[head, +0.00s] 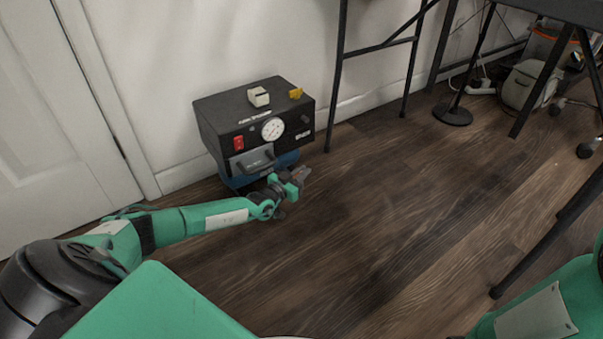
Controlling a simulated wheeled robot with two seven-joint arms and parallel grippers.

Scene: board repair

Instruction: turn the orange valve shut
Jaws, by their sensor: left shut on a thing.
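The orange valve (296,93) appears as a small yellow-orange handle on top of a black box (217,122), near its right end. My left gripper (302,174) is low in front of the box, near its lower right corner, below and apart from the valve. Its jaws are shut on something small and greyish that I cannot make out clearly. My right gripper is out of view; only green parts of my right arm show at the lower right.
The box has a pressure gauge (272,129), a red switch (238,142), a grey front panel with dark handles, and a white block (258,97) on top. A blue part (236,181) is beneath it. Black table legs (338,80) stand to the right. The wooden floor (400,220) is clear.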

